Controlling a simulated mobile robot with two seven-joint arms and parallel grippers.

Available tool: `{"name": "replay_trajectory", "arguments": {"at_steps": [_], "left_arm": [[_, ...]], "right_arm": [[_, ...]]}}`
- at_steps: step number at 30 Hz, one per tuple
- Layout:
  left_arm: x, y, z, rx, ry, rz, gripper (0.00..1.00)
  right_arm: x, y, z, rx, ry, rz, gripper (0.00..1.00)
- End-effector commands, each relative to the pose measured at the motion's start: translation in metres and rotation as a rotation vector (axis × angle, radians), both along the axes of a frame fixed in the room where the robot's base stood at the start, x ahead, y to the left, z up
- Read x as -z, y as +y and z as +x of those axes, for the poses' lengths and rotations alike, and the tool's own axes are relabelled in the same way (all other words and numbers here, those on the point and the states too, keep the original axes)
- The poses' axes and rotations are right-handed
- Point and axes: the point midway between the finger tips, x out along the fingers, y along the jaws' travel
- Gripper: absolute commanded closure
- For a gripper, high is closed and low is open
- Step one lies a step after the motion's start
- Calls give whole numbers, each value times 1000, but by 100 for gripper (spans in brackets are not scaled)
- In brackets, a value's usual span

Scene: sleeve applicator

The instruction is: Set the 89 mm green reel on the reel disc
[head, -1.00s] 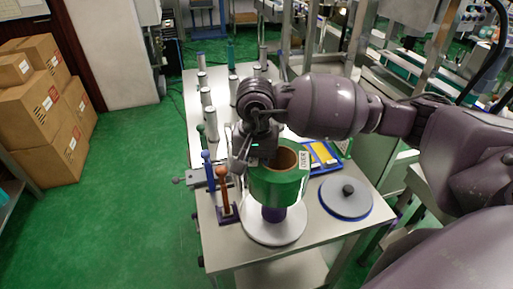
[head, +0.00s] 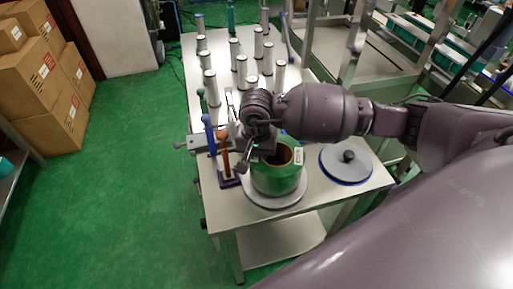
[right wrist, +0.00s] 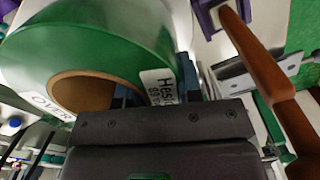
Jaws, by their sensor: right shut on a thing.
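The green reel (head: 276,180) has a brown core and a white label. It is upright, low over the pale round reel disc (head: 274,203), whose front rim shows below it. I cannot tell whether the reel touches the disc. The disc's purple hub is hidden by the reel. My right gripper (head: 264,154) is shut on the reel's wall at its upper left edge in the head view. In the right wrist view, the reel (right wrist: 90,40) fills the upper left, with the jaw beside its label. My left gripper is not in view.
A grey round plate with a black knob (head: 346,165) lies to the right on the table (head: 225,213). Blue-handled (head: 209,135) and orange-handled (head: 224,155) posts stand close left of the reel. Several white-grey cylinders stand behind. Cardboard boxes (head: 45,90) are on the far left.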

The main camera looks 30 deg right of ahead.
Motion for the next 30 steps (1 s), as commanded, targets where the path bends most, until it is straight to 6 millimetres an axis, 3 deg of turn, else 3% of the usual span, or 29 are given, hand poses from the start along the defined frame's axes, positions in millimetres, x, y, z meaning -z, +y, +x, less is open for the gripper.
{"name": "replay_trajectory", "arguments": {"at_steps": [16, 17, 21, 30], "left_arm": [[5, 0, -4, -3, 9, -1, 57], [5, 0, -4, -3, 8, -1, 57], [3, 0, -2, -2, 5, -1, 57], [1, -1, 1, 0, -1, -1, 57]], "right_arm": [[11, 0, 1, 0, -4, 0, 100], [12, 0, 0, 0, -1, 0, 64], [11, 0, 0, 0, -1, 0, 43], [11, 0, 0, 0, -1, 0, 42]]}}
